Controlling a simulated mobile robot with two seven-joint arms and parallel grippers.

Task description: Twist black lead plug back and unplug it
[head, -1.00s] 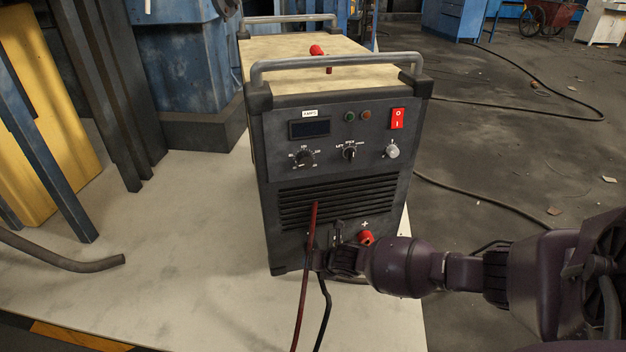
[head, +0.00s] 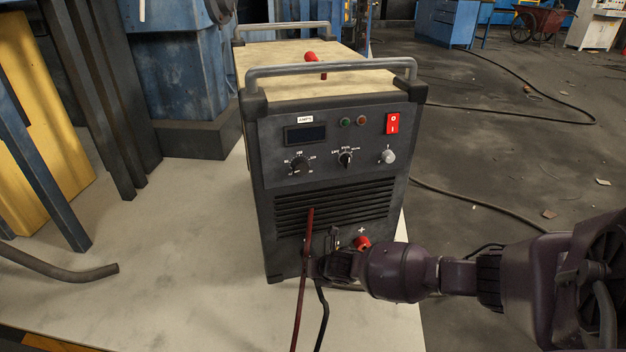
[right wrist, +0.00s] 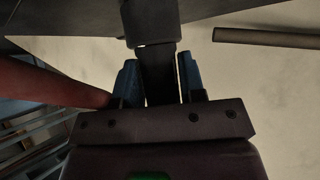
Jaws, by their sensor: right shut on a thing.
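The welding machine (head: 330,150) stands upright with its front panel facing me. My right gripper (head: 325,266) is at the lower left of that panel, shut on the black lead plug. In the right wrist view the black lead plug (right wrist: 152,25) runs between the two blue-edged fingers of the gripper (right wrist: 158,75). In the head view the gripper and wrist mostly hide the plug, and I cannot tell how far it is twisted or seated. A black lead (head: 321,305) hangs below it. My left gripper is not in view.
A red lead (head: 304,265) hangs in front of the gripper. A red connector (head: 361,243) sits by the plus mark, just above my wrist. Another red piece (head: 315,65) is on the machine's top.

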